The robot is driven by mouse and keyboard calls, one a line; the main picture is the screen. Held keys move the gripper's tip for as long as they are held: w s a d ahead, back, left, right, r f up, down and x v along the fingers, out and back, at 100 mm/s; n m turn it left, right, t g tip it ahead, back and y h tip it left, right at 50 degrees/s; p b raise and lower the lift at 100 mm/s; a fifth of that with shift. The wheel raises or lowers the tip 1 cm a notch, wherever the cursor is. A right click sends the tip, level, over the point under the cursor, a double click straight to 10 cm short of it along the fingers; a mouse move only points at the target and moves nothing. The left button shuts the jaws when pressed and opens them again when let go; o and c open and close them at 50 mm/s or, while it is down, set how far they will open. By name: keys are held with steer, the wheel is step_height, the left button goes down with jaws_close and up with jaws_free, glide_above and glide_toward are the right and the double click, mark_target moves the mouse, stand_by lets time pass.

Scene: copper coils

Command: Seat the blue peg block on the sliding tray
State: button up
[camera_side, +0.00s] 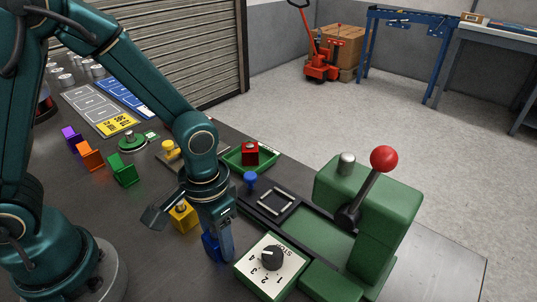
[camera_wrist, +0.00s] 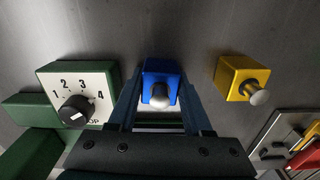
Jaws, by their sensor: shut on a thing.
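The blue peg block (camera_side: 210,246) is between the fingers of my gripper (camera_side: 220,248), low over the dark table, left of the dial box. In the wrist view the blue block (camera_wrist: 161,77) sits between both fingers (camera_wrist: 161,100), its pale round peg facing the camera. My gripper is shut on it. I cannot tell whether the block touches the table. The sliding tray (camera_side: 291,207) is a dark plate with a pale square outline, in front of the green press at right. It looks empty and is apart from the block.
A dial box (camera_side: 250,272) stands close right of my gripper. A yellow peg block (camera_side: 186,218) is close behind it. The green press (camera_side: 388,215) has a red-balled lever (camera_side: 384,159). A blue knob (camera_side: 250,180) and a red block (camera_side: 250,148) in a green tray stand farther back.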

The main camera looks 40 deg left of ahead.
steer(key=shift+r, duration=2.5)
steer(key=shift+s, duration=0.1)
steer(key=shift+r, duration=0.15)
step_height(320, 180, up, 6)
glide_above(276, 203)
steer(key=s, duration=0.1)
steer(key=shift+n, duration=0.4)
steer(key=shift+w+f, duration=0.15)
steer(key=shift+f, duration=1.05)
steer(key=shift+w+f, duration=0.2)
steer(key=shift+f, duration=1.05)
steer(key=shift+w+f, duration=0.15)
steer(key=shift+f, duration=1.05)
steer(key=shift+f, duration=0.65)
